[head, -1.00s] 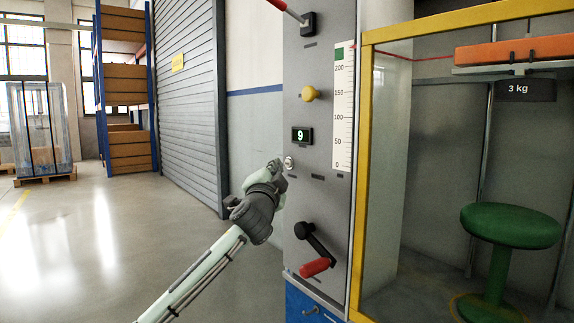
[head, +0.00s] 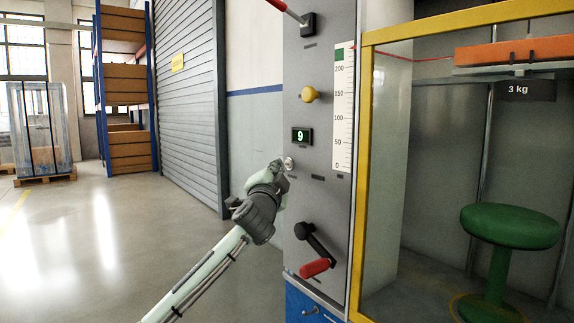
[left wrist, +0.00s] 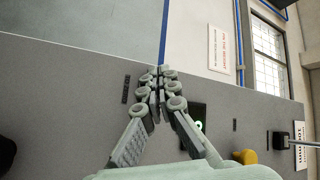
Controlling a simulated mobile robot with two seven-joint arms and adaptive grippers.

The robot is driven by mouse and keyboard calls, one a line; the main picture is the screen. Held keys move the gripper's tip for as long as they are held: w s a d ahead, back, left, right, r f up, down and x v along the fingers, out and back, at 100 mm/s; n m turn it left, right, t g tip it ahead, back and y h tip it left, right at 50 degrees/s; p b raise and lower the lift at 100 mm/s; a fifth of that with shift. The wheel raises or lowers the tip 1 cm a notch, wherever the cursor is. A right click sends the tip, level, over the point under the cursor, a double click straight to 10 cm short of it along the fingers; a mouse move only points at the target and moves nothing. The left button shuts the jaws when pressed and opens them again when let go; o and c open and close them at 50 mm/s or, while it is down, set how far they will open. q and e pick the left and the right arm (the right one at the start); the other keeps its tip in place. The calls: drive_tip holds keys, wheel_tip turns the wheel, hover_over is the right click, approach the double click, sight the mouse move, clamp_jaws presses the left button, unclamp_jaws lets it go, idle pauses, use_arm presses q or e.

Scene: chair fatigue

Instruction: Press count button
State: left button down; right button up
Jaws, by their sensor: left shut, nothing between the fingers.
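A small round silver button (head: 289,163) sits on the grey control panel (head: 318,200), below a small display (head: 302,136) that reads a green 9. My left gripper (head: 279,166) is shut and empty, with its fingertips at the button's left edge. I cannot tell whether they touch it. In the left wrist view the closed fingertips (left wrist: 160,76) are in front of the panel (left wrist: 60,100); the button is not visible there, and the display is partly covered by a finger. My right gripper is not in view.
A yellow knob (head: 309,94) is above the display and a red-handled crank (head: 316,267) is below. A red-handled lever (head: 287,8) is at the top. A yellow-framed case (head: 358,200) with a green stool (head: 510,226) stands right. Open floor (head: 90,240) lies left.

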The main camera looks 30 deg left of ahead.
use_arm(q)
drive_tip(key=shift+w+d, duration=0.25)
drive_tip(key=shift+w, duration=0.25)
idle(0.7)
drive_tip(key=shift+s, duration=0.1)
drive_tip(key=shift+s+a, duration=0.3)
drive_tip(key=shift+s, duration=0.35)
drive_tip(key=shift+s+a+p, duration=0.15)
drive_tip(key=shift+s+a, duration=0.15)
drive_tip(key=shift+s, duration=0.45)
drive_tip(key=shift+s+a+p, duration=0.15)
drive_tip(key=shift+s+a, duration=0.2)
drive_tip(key=shift+s, duration=0.45)
drive_tip(key=shift+s+a+p, duration=0.15)
drive_tip(key=shift+s+a, duration=0.15)
drive_tip(key=shift+s, duration=0.45)
